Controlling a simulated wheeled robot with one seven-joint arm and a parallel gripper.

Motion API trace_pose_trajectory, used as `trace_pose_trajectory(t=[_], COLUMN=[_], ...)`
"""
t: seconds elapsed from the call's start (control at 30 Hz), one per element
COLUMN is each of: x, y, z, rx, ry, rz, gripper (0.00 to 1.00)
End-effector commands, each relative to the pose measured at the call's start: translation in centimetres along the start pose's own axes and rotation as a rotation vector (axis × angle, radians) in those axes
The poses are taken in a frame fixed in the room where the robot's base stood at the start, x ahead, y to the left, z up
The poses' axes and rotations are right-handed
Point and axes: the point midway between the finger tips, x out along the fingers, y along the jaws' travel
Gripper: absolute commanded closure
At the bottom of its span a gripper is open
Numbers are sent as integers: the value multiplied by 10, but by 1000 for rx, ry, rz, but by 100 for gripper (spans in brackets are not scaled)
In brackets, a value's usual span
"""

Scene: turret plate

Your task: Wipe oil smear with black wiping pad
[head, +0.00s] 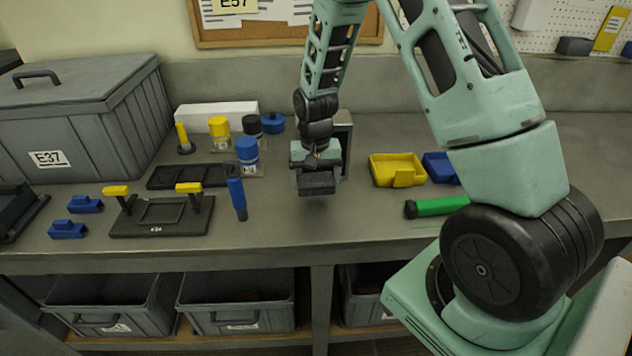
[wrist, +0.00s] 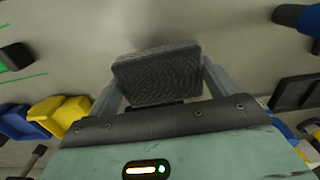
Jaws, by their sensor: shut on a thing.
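My gripper (head: 317,172) is shut on the black wiping pad (head: 318,186) and holds it over the middle of the grey workbench. In the wrist view the pad (wrist: 157,75) sits between the two grey fingers, its textured face showing. The pad looks a little above the bench, with a shadow below it; I cannot tell its exact height. A faint dark patch (wrist: 150,46) shows on the bench just beyond the pad in the wrist view; I cannot tell whether it is the oil smear or shadow. No clear smear shows in the head view.
A blue marker-like cylinder (head: 237,198) and a black fixture with yellow clamps (head: 160,215) stand left of the pad. Yellow (head: 397,168) and blue bins (head: 440,167) and a green-handled tool (head: 438,206) lie right. Bottles stand behind left. Bench in front is clear.

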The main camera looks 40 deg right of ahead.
Motion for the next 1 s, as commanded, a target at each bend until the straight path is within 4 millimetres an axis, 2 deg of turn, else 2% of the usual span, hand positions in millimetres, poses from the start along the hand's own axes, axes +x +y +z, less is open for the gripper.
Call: trace_pose_trajectory(t=[0.03,0.2,1.0], x=[-9,-18,-15], y=[0,0,-2], z=[-1,-3,-3], rx=[0,-1,10], ry=[1,1,2], rz=[0,0,-6], gripper=[47,47,47])
